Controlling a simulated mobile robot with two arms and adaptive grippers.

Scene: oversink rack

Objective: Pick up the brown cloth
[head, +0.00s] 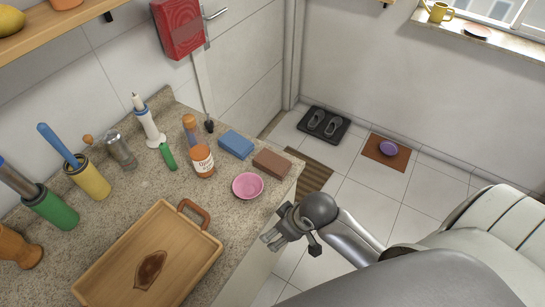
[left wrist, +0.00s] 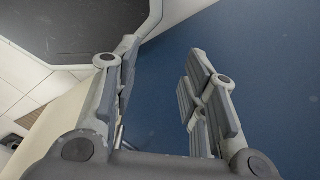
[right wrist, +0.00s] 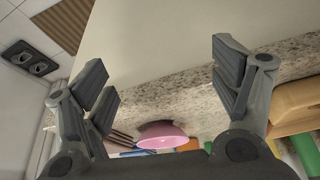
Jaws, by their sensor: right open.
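The brown cloth (head: 272,163) is a small folded block lying flat near the counter's right end, in the head view. A similar blue cloth (head: 236,145) lies to its left, with a gap between. My right gripper (head: 270,236) is open and empty at the counter's front edge, nearer the camera than the brown cloth and apart from it.
A pink bowl (head: 248,186) stands between my right gripper and the brown cloth. A wooden tray (head: 112,262) fills the near counter. Open floor (head: 360,205) lies right of the counter.

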